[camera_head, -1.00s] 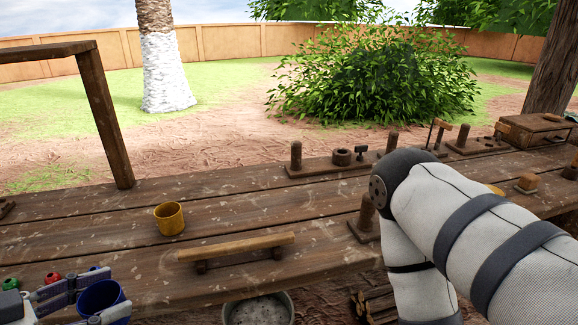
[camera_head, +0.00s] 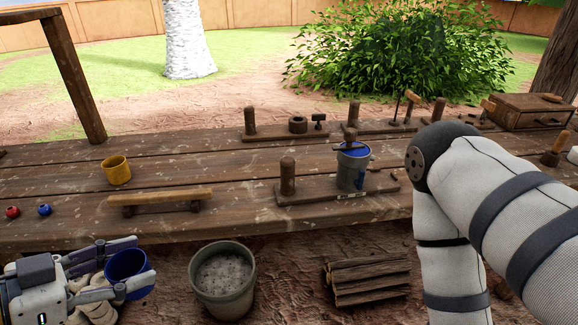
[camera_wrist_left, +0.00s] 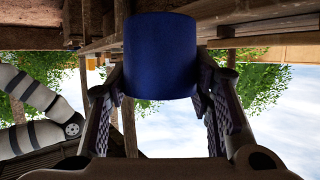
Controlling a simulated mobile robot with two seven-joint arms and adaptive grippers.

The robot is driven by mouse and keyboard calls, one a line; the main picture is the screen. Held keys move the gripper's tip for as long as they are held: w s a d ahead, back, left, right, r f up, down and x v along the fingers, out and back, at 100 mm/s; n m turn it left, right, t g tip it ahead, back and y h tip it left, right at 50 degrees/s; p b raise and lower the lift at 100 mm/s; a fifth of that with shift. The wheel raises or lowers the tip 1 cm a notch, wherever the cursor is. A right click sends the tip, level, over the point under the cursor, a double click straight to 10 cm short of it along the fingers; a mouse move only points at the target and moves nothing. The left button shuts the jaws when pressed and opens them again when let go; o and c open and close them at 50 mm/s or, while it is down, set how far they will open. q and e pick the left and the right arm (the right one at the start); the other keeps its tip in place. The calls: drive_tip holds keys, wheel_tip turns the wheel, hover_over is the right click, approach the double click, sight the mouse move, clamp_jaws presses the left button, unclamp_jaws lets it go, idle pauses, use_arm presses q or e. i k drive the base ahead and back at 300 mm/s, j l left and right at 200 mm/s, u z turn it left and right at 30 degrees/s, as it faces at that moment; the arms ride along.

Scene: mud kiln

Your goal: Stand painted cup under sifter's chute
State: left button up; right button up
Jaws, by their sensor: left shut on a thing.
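A dark blue cup (camera_head: 124,272) is in my left gripper (camera_head: 136,263), in front of the table's near edge at the lower left of the head view. The fingers are shut on either side of it. In the left wrist view the same blue cup (camera_wrist_left: 160,55) sits between the fingers (camera_wrist_left: 160,90). What looks like the sifter (camera_head: 352,170), a grey can with a blue inside, stands on a wooden base with a post, right of centre on the table. I cannot make out its chute. My right gripper is out of view; my right arm covers the right side.
A yellow cup (camera_head: 117,170) and a low wooden rail (camera_head: 160,198) are on the table's left half. Small red (camera_head: 12,211) and blue (camera_head: 44,209) items lie at the left. A grey bucket (camera_head: 222,283) and a log pile (camera_head: 366,280) are on the ground in front.

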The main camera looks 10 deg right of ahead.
sight(381, 179)
drive_tip(key=k+l, duration=0.1)
drive_tip(key=l, duration=0.3)
drive_tip(key=k+l, duration=0.1)
drive_tip(key=l, duration=0.35)
drive_tip(key=k+l, duration=0.1)
drive_tip(key=l, duration=0.3)
drive_tip(key=k+l, duration=0.1)
drive_tip(key=l, duration=0.3)
drive_tip(key=k+l, duration=0.1)
drive_tip(key=l, duration=0.35)
drive_tip(key=k+l, duration=0.1)
drive_tip(key=l, duration=0.3)
drive_tip(key=k+l, duration=0.1)
drive_tip(key=l, duration=0.35)
drive_tip(key=k+l, duration=0.1)
drive_tip(key=l, duration=0.3)
drive_tip(key=i, duration=1)
drive_tip(key=u, duration=0.05)
